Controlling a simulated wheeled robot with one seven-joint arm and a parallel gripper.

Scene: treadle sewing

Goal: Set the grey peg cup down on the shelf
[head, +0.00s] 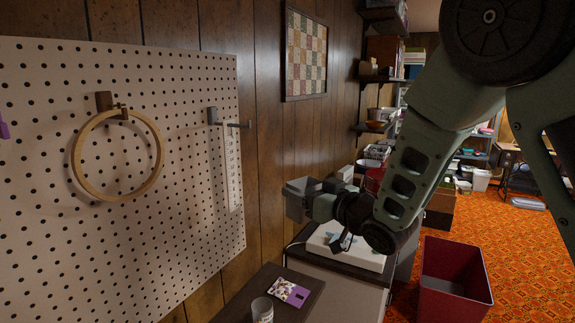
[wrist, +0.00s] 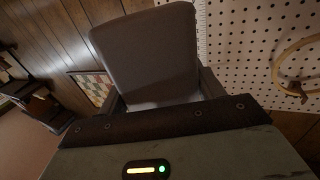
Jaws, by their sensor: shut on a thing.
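The grey peg cup (head: 297,203) is a boxy grey container, held out to the left by my gripper (head: 318,204) in the head view. It fills the upper middle of the wrist view (wrist: 147,55), with one finger on each side of it. My gripper is shut on the cup. The cup hangs in the air in front of the wood-panelled wall, to the right of the pegboard and apart from it. Below and to the left is a dark shelf-like top (head: 236,311); I cannot tell whether it is the shelf meant. Wall shelves (head: 376,79) stand farther back.
A pale cup (head: 262,311) and a purple patterned packet (head: 289,291) lie on the dark top. A white device (head: 362,257) sits beneath my gripper. A wooden hoop (head: 77,172) and a ruler (head: 232,165) hang on the pegboard (head: 190,260). A red bin (head: 455,284) stands at right.

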